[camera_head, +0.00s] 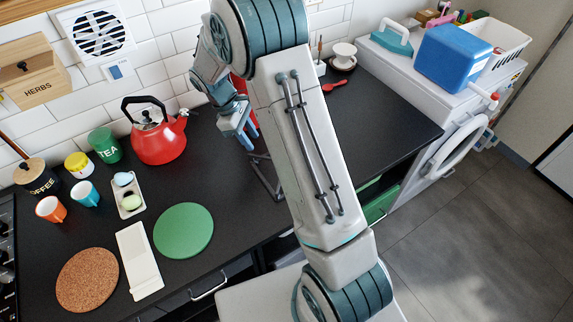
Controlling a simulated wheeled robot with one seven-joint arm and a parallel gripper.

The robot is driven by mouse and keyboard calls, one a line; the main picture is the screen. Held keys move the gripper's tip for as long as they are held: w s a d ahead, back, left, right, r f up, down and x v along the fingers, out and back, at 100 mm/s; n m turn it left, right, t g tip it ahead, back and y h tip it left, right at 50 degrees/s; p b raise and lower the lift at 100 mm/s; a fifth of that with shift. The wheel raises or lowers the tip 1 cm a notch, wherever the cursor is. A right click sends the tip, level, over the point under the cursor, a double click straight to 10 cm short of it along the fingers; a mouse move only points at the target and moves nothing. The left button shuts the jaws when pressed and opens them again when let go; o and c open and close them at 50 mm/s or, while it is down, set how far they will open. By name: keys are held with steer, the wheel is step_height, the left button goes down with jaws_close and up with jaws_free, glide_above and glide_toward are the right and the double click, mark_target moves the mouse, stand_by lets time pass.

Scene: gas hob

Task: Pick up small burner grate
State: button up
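My gripper (242,139) points down over the black counter, right of the red kettle. Its blue fingers are small and partly overlapped by my arm, so I cannot tell how far apart they are. A dark, angular metal frame (262,177) shows just below the fingers, partly hidden behind my arm. It may be the small burner grate, but I cannot tell for sure, nor whether the fingers touch it.
The red kettle (157,132) stands close to the left of my gripper. A green round mat (183,230), a white spoon rest (139,262), a cork mat (87,280) and mugs lie further left. A red spoon (335,85) and cup (343,55) are behind right.

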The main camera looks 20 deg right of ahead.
mark_target(264, 159)
steer(key=x, duration=0.4)
steer(key=shift+s+d+f, duration=0.1)
steer(key=p+x, duration=0.1)
steer(key=x, duration=0.3)
steer(key=shift+s+f, duration=0.1)
steer(key=shift+s, duration=0.1)
steer(key=shift+d+f, duration=0.15)
steer(key=shift+f, duration=0.25)
steer(key=shift+f, duration=0.2)
jaws_close()
stand_by(1.0)
